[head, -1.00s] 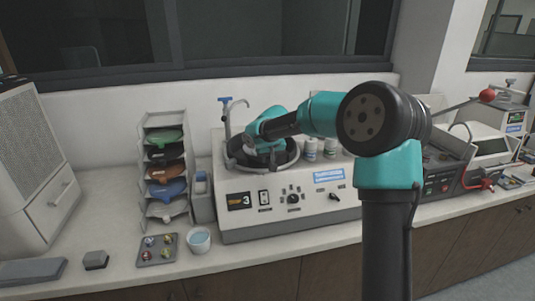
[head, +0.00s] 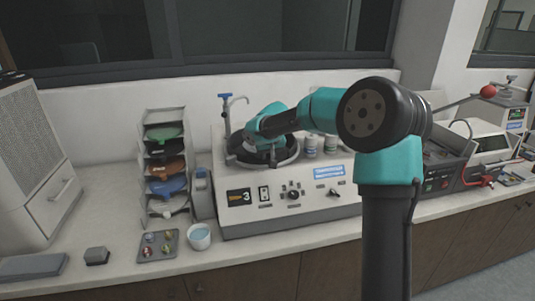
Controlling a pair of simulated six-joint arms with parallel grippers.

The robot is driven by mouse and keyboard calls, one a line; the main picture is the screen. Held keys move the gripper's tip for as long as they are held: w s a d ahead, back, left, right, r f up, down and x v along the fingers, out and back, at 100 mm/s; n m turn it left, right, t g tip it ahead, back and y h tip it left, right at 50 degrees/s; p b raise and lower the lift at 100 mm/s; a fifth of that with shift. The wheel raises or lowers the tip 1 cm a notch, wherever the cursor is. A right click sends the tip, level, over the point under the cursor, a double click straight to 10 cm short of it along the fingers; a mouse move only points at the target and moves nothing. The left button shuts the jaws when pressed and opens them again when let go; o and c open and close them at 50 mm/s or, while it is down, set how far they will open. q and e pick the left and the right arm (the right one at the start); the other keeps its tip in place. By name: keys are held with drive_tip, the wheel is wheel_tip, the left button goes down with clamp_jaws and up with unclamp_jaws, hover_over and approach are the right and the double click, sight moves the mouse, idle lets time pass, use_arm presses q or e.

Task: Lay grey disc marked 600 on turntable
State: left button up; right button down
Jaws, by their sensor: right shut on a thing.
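The turntable (head: 291,158) is a round dark bowl with a raised rim, set in the top of the pale polishing machine. My right gripper (head: 262,149) is over the bowl, pointing down, and its wrist hides much of the inside. It is shut on the grey disc, which is mostly hidden beneath the gripper; its 600 mark cannot be read. I cannot tell whether the disc touches the turntable. My left gripper is not in view.
A rack (head: 145,185) with several coloured discs stands left of the machine (head: 275,205). A tap (head: 227,115) rises behind the bowl. White bottles (head: 311,146) stand to its right. A cup (head: 199,238) and a small tray (head: 157,247) sit in front.

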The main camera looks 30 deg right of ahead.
drive_tip(key=c, duration=0.8)
unclamp_jaws()
drive_tip(key=v, duration=1.7)
drive_tip(key=shift+s+r, duration=0.15)
drive_tip(key=shift+s, duration=0.05)
